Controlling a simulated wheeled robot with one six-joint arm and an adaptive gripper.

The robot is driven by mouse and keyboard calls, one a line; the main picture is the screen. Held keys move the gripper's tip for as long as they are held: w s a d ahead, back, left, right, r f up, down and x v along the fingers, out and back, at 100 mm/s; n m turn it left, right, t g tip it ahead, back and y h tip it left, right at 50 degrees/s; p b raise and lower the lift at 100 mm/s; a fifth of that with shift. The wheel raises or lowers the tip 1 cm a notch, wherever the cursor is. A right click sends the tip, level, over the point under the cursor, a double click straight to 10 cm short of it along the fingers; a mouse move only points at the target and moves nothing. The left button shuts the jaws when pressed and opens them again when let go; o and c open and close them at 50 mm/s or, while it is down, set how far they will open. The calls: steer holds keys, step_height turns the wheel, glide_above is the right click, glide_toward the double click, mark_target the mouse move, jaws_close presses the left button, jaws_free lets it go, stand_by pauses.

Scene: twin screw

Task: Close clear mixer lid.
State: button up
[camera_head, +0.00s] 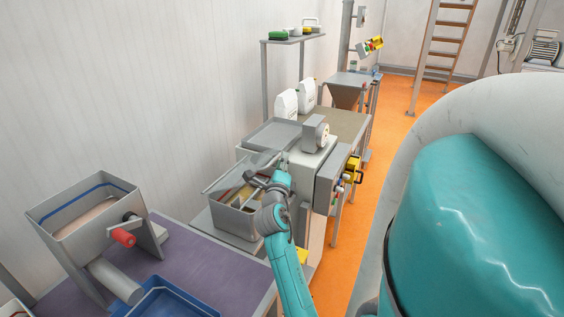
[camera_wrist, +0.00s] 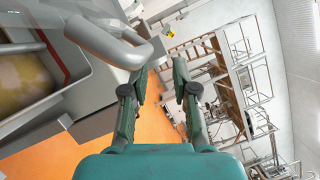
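The mixer (camera_head: 236,220) is a grey metal trough in the middle of the head view, with yellowish contents visible inside. Its clear lid (camera_head: 247,167) stands raised and tilted above the trough. In the wrist view, part of the mixer (camera_wrist: 62,105) fills the left side, and a thick grey handle (camera_wrist: 105,42) curves in from the upper left. My gripper (camera_head: 281,163) is beside the lid's right end. In the wrist view my gripper (camera_wrist: 159,72) has its fingers apart with nothing between them. The handle's end is close to the left finger; whether they touch, I cannot tell.
A grey control box (camera_head: 330,184) stands right of the mixer. A hopper with a red knob (camera_head: 123,237) and a blue tray (camera_head: 168,300) are on the purple table (camera_head: 205,268) at the front left. Orange floor (camera_head: 396,130) is open along the right.

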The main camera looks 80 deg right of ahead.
steer(key=shift+r, duration=0.4)
steer(key=s+a+f, duration=0.1)
steer(key=a, duration=1.1)
steer(key=shift+s+f, duration=0.2)
steer(key=shift+f, duration=0.2)
stand_by(0.8)
steer(key=shift+a, duration=0.1)
